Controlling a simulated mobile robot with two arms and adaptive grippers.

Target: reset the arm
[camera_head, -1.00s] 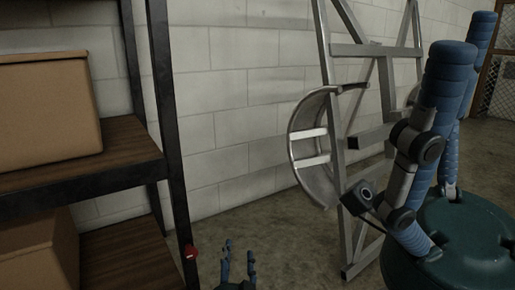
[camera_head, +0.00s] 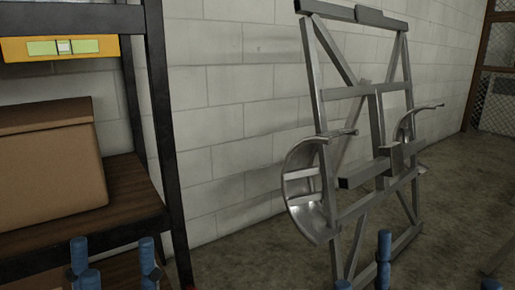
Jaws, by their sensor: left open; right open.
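My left gripper (camera_head: 113,258) is at the bottom left. Its blue fingers point up and stand well apart, open and empty, in front of the lower part of the shelf. My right gripper (camera_head: 400,272) is at the bottom right, in front of the foot of the metal trailer frame. Its blue fingers are spread and hold nothing; much of it is cut off by the lower edge. Both wrists and most of both arms are out of view.
A grey metal trailer frame (camera_head: 331,92) with curved fenders stands upright near the block wall. On the left, a dark shelf (camera_head: 134,192) holds a cardboard box (camera_head: 45,170); a yellow level (camera_head: 20,50) is above. Bare floor (camera_head: 250,265) lies between shelf and frame.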

